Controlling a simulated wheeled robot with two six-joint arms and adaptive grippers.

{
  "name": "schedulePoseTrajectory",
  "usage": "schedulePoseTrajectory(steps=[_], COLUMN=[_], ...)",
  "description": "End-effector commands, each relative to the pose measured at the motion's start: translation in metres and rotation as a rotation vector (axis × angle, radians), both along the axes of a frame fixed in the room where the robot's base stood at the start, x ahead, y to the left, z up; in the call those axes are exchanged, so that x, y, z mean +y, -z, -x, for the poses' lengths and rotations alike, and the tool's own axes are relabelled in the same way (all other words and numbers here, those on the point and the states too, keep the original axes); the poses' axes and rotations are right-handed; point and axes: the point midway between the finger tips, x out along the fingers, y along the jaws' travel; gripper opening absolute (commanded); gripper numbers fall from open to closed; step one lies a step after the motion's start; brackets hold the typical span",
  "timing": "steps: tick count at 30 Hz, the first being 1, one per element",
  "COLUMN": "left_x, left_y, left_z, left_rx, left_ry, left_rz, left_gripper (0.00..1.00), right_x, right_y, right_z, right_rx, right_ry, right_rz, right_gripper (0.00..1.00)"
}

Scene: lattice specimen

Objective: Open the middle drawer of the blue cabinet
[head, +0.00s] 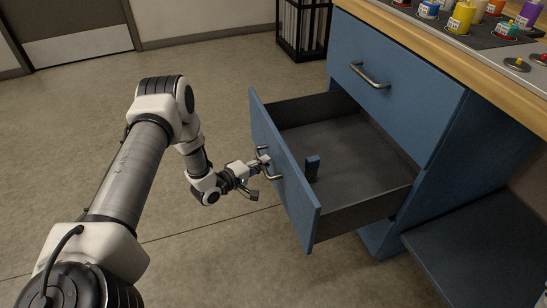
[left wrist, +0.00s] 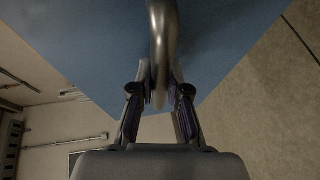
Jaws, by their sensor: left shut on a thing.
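The blue cabinet (head: 405,95) stands at the right in the head view. Its drawer below the top one, the middle drawer (head: 284,185), is pulled well out, with its dark grey inside showing. My left gripper (head: 263,163) is at the outside of the drawer front, shut on its metal handle (head: 272,175). In the left wrist view the curved handle (left wrist: 160,30) runs between the two fingers of the left gripper (left wrist: 160,78), in front of the blue drawer front (left wrist: 95,45). My right gripper is not in view.
A small dark blue block (head: 312,168) stands inside the drawer near its front. The top drawer (head: 390,90) is shut. Coloured bottles and containers stand on the wooden worktop (head: 440,42). A black rack (head: 303,28) stands at the back.

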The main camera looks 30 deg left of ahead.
Motion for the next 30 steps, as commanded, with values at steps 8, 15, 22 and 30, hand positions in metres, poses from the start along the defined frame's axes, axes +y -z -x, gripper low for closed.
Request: schedulePoseTrajectory(steps=[8, 15, 22, 30], left_x=[0.008, 0.0082, 0.0082, 0.0084], left_y=[0.0004, 0.0006, 0.0004, 0.0], left_z=[0.0097, 0.01, 0.0099, 0.011], left_rx=[0.001, 0.001, 0.001, 0.001], left_ry=[-0.001, -0.001, -0.001, -0.001], left_rz=[0.0, 0.0, 0.0, 0.0], left_gripper=[0.0, 0.0, 0.41, 0.41], right_x=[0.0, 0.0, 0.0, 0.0], right_y=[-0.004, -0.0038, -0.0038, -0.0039], right_z=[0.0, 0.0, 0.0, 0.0], right_rx=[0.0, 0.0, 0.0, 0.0], right_ry=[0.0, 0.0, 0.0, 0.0], right_rz=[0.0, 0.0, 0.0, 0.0], right_gripper=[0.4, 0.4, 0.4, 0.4])
